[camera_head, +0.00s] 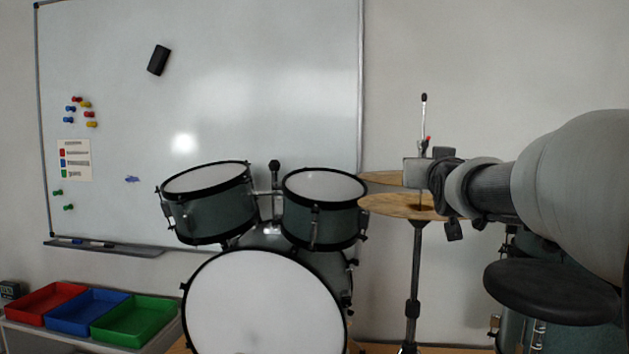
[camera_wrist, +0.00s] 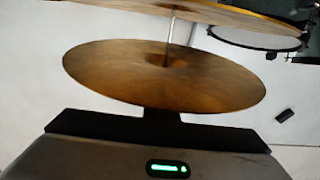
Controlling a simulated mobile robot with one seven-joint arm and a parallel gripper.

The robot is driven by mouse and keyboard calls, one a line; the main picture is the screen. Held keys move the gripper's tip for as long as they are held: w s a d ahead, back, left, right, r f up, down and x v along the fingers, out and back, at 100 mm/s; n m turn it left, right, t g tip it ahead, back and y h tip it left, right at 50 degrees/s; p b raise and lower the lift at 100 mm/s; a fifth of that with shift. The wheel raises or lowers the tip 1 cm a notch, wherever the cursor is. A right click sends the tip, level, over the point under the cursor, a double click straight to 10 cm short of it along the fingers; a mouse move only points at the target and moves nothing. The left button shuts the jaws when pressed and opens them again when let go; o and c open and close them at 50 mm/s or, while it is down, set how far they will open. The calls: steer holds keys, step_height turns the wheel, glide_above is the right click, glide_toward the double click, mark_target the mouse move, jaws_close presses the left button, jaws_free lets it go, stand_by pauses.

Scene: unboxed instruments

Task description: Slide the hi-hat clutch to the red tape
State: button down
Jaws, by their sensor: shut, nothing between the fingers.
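The hi-hat stand's thin rod (camera_head: 424,118) rises upright above the cymbals in the head view, with a dark tip. A small red patch (camera_head: 428,138) shows beside the rod; I cannot tell whether it is the tape or part of the clutch. The clutch is not clearly visible, and my gripper hides the rod below. My gripper (camera_head: 415,172) is level with the cymbals, in front of the rod. In the wrist view my gripper (camera_wrist: 162,114) is shut and empty, its dark fingers overlapping the near edge of a cymbal (camera_wrist: 215,88). The rod (camera_wrist: 170,38) also shows there.
The hi-hat cymbals (camera_head: 385,204) surround the rod. Drums (camera_head: 325,208) stand to the left, close to the cymbals. A whiteboard (camera_head: 260,100) hangs behind. Coloured trays (camera_head: 88,312) lie at lower left.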

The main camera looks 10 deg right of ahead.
steer(key=shift+w+a+f, duration=0.15)
steer(key=shift+w+f, duration=0.35)
steer(key=shift+f, duration=0.25)
steer(key=shift+a+f+b, duration=0.1)
steer(key=shift+f+b, duration=0.5)
steer(key=shift+b, duration=0.1)
steer(key=c, duration=1.7)
jaws_free()
steer(key=shift+r, duration=0.15)
steer(key=shift+c, duration=0.2)
steer(key=shift+s+a+f+y+b, duration=0.1)
steer(key=shift+s+f+y+b, duration=0.3)
steer(key=shift+f, duration=0.35)
steer(key=shift+o, duration=0.6)
steer(key=shift+a+f, duration=0.1)
steer(key=shift+f, duration=0.1)
steer(key=shift+h, duration=0.3)
steer(key=shift+b+v, duration=0.75)
steer(key=shift+v, duration=2.55)
